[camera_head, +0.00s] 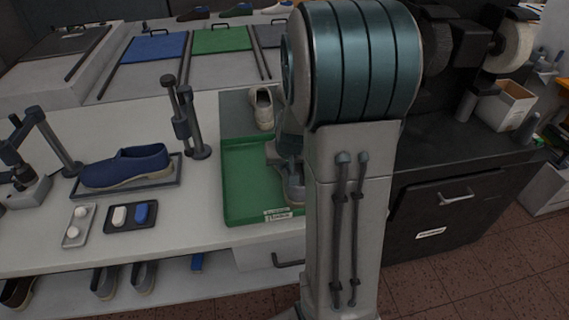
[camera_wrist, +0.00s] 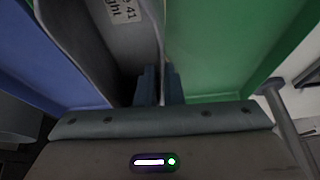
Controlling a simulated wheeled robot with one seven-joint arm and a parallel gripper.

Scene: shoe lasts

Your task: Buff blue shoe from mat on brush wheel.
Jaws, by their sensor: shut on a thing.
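A blue shoe (camera_head: 128,165) with a pale sole lies on a dark grey rectangular mat (camera_head: 165,186) at the left of the counter. My gripper (camera_wrist: 158,85) is over the green tray, well to the right of the blue shoe. In the wrist view it is shut on the thin edge of a grey thing (camera_wrist: 128,45) with a white label reading "41", apparently a grey shoe. In the head view my arm hides most of the gripper and held thing. A dark brush wheel (camera_head: 435,55) and a pale wheel (camera_head: 514,46) are at the upper right.
The green tray (camera_head: 245,190) has a beige shoe (camera_head: 262,107) behind it. Dark posts (camera_head: 195,130) stand between the blue shoe and tray. A small dark tray (camera_head: 148,227) holds white and blue blocks. A white box (camera_head: 505,105) stands near the wheels.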

